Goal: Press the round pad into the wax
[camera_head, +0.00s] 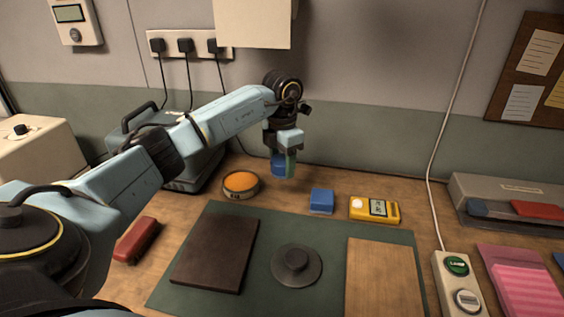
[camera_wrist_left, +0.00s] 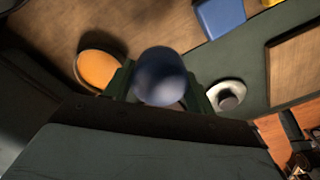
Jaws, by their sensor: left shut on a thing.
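My left gripper (camera_head: 285,158) is shut on a blue round thing (camera_head: 279,166), which looks like the round pad. It hangs above the wood bench, beyond the green mat and right of the wax tin. In the left wrist view the blue pad (camera_wrist_left: 160,75) is blurred between the green fingers, and its lower face is hidden. The wax (camera_head: 240,182) is an orange disc in a low open round tin. It also shows in the left wrist view (camera_wrist_left: 98,69), left of the held pad and apart from it.
A green mat (camera_head: 335,237) holds a dark board (camera_head: 217,251), a grey knobbed disc (camera_head: 297,263) and a light wood board (camera_head: 383,280). A blue block (camera_head: 321,201) and a yellow meter (camera_head: 374,209) stand right of the gripper. A red object (camera_head: 137,240) lies left.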

